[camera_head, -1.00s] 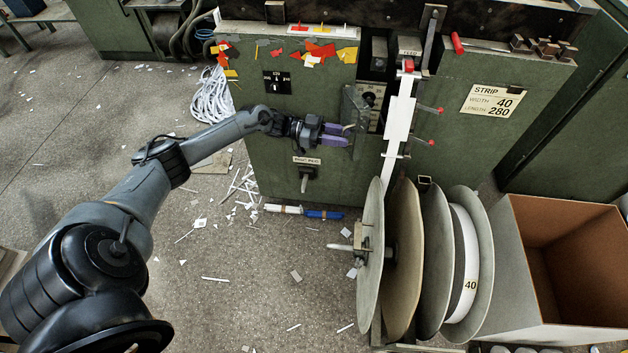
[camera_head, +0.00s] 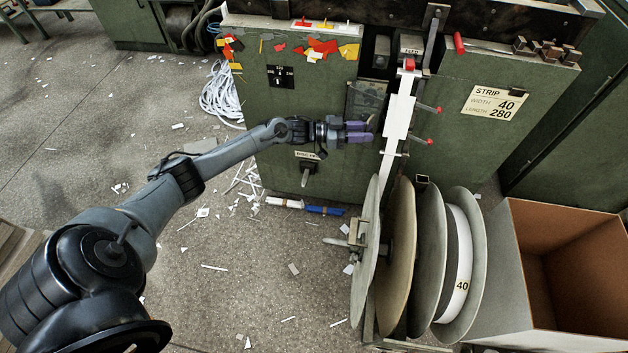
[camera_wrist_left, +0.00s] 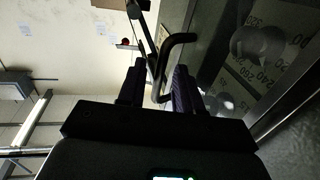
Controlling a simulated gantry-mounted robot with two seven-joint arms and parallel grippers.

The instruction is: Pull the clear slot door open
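The clear slot door (camera_head: 365,98) is a smoky see-through panel on the green cabinet's front, in front of the dial plate. The head view does not show clearly how far it stands off the cabinet. My left gripper (camera_head: 360,131) is at the door's lower edge, its purple fingers pointing right. In the left wrist view, the door's dark bent handle (camera_wrist_left: 178,40) reaches down between the two fingers of the left gripper (camera_wrist_left: 159,85). The fingers stand apart with gaps beside the handle. The dial plate (camera_wrist_left: 262,45) shows to their right. My right gripper is not in view.
A white strip (camera_head: 397,115) with red-tipped levers runs down just right of the gripper. Large reels (camera_head: 400,250) stand below it, and an open cardboard box (camera_head: 525,250) is at the right. A knob (camera_head: 306,172) sits below my left forearm.

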